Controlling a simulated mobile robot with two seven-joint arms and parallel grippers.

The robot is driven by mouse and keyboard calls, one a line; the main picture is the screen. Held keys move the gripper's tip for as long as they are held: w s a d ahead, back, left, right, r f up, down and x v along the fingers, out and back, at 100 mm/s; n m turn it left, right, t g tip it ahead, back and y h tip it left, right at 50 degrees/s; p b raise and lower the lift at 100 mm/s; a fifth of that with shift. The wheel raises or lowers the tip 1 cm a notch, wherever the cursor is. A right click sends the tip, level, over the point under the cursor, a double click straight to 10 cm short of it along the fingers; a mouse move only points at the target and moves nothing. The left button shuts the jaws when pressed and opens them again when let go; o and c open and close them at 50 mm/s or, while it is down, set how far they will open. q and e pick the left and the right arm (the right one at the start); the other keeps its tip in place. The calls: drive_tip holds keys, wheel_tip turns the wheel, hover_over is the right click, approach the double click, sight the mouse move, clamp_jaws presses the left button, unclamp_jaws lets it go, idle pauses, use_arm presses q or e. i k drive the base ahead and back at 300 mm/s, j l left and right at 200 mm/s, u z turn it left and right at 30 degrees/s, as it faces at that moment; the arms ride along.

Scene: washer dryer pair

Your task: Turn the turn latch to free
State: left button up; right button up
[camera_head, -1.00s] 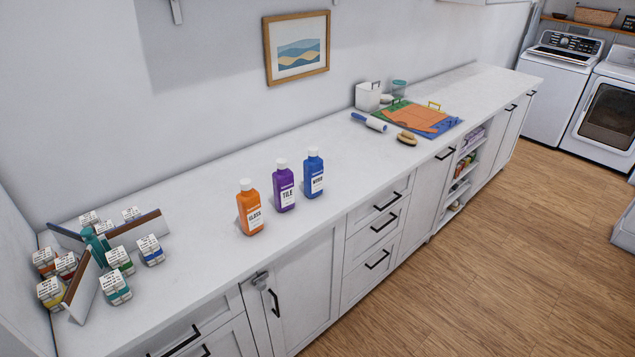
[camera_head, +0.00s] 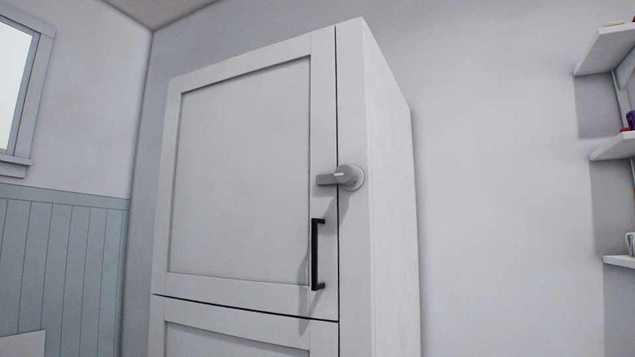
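A grey turn latch (camera_head: 348,177) sits on the front frame of a tall white cabinet (camera_head: 386,200), near the right edge of its upper door (camera_head: 240,170). Its lever points left and lies horizontally across the gap, over the edge of the door. The door is shut, with a black vertical bar handle (camera_head: 317,255) below the latch. Neither of my grippers shows in the head view.
A lower cabinet door (camera_head: 235,338) shows below the upper one. Wall shelves (camera_head: 612,145) with small items are at the right edge. A window (camera_head: 22,90) and blue-grey panelling (camera_head: 65,260) are at the left. Bare wall lies right of the cabinet.

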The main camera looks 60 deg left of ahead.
sight(345, 176)
drive_tip(key=u, duration=1.55)
drive_tip(key=k+j, duration=0.1)
drive_tip(key=j, duration=1)
drive_tip(key=k, duration=0.05)
